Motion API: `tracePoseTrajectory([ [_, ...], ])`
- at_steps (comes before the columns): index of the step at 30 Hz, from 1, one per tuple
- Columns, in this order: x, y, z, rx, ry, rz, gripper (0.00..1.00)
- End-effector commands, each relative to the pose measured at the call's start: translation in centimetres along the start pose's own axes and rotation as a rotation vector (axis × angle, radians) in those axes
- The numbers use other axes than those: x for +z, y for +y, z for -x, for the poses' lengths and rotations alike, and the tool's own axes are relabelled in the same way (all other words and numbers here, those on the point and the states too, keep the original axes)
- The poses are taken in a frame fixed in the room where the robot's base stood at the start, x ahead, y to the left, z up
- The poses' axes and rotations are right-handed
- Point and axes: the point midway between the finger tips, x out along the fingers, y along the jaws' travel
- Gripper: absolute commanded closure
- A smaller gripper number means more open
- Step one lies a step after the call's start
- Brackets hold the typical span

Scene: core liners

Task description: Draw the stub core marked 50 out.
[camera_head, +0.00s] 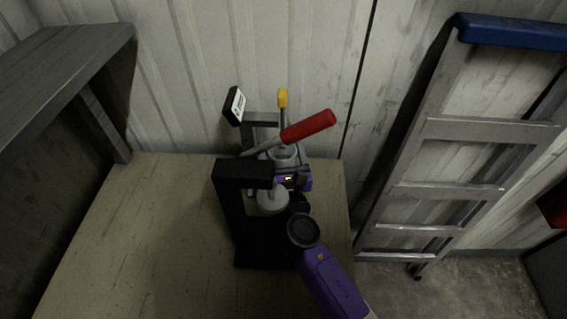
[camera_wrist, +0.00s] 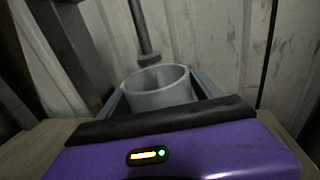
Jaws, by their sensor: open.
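No number 50 can be read in either view, and I cannot make out a stub core. A grey, round, open-topped cup or tube (camera_wrist: 157,88) stands upright in the wrist view. It also shows in the head view (camera_head: 285,153), beyond my gripper. My gripper (camera_wrist: 160,97) is open, with one grey finger on each side of this tube; I cannot tell whether they touch it. The inside of the tube is mostly hidden. My gripper's purple body with a lit indicator shows in the head view (camera_head: 296,181).
A red-handled lever (camera_head: 308,125) slants above the tube. A yellow-tipped rod (camera_head: 283,98) and a black labelled panel (camera_head: 236,105) stand behind. A black frame (camera_head: 228,200) stands close left of my arm. The bench (camera_head: 130,235) is clear at left; a ladder (camera_head: 440,190) leans right.

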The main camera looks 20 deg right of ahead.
Motion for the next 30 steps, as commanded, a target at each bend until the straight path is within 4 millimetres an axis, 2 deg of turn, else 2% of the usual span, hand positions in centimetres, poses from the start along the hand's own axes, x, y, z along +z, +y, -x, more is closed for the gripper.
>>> tracePoseTrajectory([
  [3, -0.01, 0.0, 0.01, 0.0, 0.0, 0.0, 0.27],
  [10, -0.02, 0.0, 0.03, 0.0, 0.0, 0.0, 0.72],
  [30, 0.86, 0.03, 0.02, 0.0, -0.002, 0.0, 0.72],
])
